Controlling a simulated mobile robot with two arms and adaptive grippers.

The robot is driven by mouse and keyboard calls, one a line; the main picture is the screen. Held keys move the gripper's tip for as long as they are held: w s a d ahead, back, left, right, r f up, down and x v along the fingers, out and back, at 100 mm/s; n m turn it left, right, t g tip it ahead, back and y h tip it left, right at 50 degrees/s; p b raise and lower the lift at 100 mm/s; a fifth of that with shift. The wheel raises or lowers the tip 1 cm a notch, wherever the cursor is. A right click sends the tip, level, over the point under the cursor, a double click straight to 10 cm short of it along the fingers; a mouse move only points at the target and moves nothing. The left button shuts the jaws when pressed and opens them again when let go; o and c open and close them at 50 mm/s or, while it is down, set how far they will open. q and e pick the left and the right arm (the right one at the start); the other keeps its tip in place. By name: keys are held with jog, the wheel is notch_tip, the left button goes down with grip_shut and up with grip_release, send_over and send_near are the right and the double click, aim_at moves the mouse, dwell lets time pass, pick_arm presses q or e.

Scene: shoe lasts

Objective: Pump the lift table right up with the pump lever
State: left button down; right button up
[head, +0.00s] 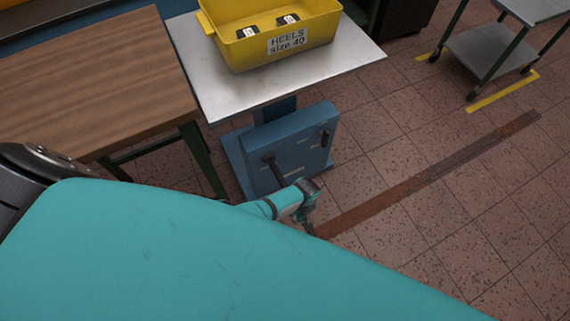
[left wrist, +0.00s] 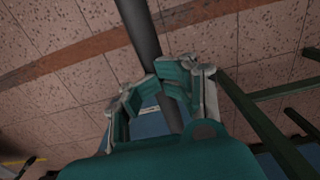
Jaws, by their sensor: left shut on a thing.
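The lift table's metal top (head: 330,72) is in the upper middle of the head view, over a blue pedestal and housing (head: 305,130). The pump lever (head: 274,170) is a dark bar at the housing's front. In the left wrist view the lever (left wrist: 140,28) runs between the fingers toward the blue base (left wrist: 150,122). My left gripper (head: 307,212) is low in front of the housing, shut on the lever; its fingers (left wrist: 155,88) close around it. Part of the lever is hidden by the gripper. My right gripper is not in view.
A yellow bin (head: 272,50) labelled HEELS size 40 stands on the lift table with dark pieces inside. A wooden table (head: 85,80) is close at left. A grey trolley (head: 490,52) stands at upper right. The tiled floor at right is clear.

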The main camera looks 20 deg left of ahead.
pick_arm(q)
notch_tip(320, 180, up, 15)
jog(key=w+a+p, duration=0.2)
jog(key=p, duration=1.3)
jog(key=shift+f, duration=0.15)
jog(key=shift+w, duration=0.1)
